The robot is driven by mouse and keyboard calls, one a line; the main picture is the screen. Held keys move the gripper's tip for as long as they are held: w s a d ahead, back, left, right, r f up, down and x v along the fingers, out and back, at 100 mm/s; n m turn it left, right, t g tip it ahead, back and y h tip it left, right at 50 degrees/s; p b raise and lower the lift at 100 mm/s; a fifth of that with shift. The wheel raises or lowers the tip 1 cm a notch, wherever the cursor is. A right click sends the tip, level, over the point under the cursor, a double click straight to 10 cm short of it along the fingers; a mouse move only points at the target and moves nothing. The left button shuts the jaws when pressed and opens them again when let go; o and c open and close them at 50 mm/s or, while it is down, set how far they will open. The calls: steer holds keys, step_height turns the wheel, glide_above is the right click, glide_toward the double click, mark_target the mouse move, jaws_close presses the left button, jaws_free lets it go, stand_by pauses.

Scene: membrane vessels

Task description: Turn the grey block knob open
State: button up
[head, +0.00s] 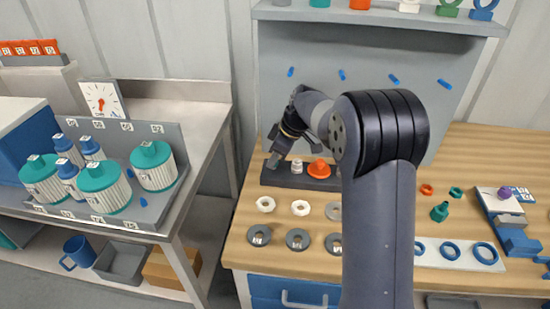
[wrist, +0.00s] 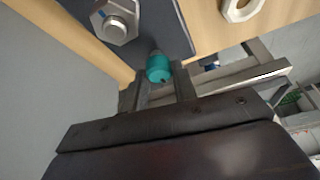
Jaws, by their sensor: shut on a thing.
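The dark grey block (head: 302,182) lies along the back left of the wooden bench. In the wrist view the block (wrist: 166,25) fills the top, with a metallic hexagonal fitting (wrist: 116,22) on its face. A teal knob (wrist: 158,66) sticks out from the block's near edge. My gripper (wrist: 161,84) is shut on this knob, with a finger on either side of it. In the head view my gripper (head: 273,161) is at the block's left end, and the knob is hidden there.
A white-topped fitting (head: 297,167) and an orange cap (head: 319,169) stand on the block, close to my gripper. Pale rings (head: 300,208) and grey rings (head: 297,239) lie in front. A shelf (head: 380,16) overhangs behind. Teal-lidded vessels (head: 153,165) stand on the left bench.

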stand_by(0.4)
steer(key=o, duration=1)
steer(key=v, duration=1)
steer(key=shift+d+r, duration=0.15)
steer(key=shift+r, duration=0.25)
steer(key=x, duration=1)
steer(key=shift+f, duration=0.35)
steer(key=shift+f, duration=0.1)
